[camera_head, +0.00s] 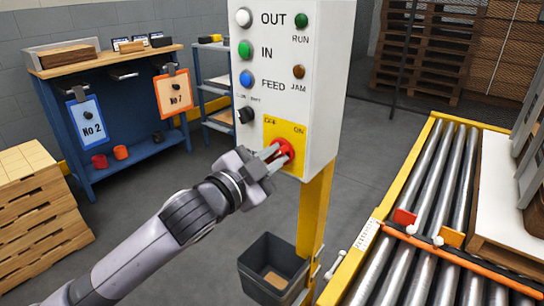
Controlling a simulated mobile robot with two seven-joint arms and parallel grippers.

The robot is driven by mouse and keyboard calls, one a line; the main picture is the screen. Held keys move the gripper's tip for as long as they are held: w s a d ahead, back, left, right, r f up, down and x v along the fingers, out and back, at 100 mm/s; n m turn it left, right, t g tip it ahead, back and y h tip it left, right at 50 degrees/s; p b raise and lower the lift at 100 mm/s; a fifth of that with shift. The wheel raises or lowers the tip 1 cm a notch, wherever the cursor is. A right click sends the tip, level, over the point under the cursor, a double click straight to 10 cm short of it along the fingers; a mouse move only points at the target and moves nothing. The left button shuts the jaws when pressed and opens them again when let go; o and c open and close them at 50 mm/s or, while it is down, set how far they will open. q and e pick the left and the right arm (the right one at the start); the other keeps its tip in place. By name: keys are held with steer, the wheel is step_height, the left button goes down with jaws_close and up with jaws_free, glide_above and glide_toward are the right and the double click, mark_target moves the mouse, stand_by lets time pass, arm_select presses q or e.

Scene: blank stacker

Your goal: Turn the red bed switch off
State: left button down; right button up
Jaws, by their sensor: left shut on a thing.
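The red bed switch (285,149) sits on a yellow plate (300,163) low on the front of a white control box (322,90). The plate is marked OFF at its upper left and ON at its upper right. My left gripper (276,156) is shut on the red switch, with its fingers reaching in from the lower left. The fingers hide part of the switch, so I cannot tell which way it points. My right gripper is out of view.
White, green and blue buttons (246,79) and a black knob (245,115) are above the switch. A yellow post (314,205) carries the box, with a grey bin (273,268) beside it. A roller conveyor (415,185) is at right, wooden crates (35,205) at left.

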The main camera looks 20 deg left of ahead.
arm_select(q)
steer(key=n+p, duration=0.2)
steer(key=shift+r+p, duration=0.25)
steer(key=shift+p, duration=0.05)
steer(key=shift+w+a+f+n+p, duration=0.1)
steer(key=shift+a+n+p, duration=0.05)
steer(key=shift+n+p, duration=2.2)
steer(key=shift+a+n+p, duration=0.1)
steer(key=shift+n+p, duration=1.8)
steer(key=shift+n, duration=0.9)
steer(key=shift+w+a+f+n+p, duration=0.1)
steer(key=shift+a+n+p, duration=0.05)
steer(key=shift+n+p, duration=2.2)
steer(key=shift+n, duration=0.4)
steer(key=c, duration=1.1)
jaws_free()
steer(key=shift+s, duration=0.1)
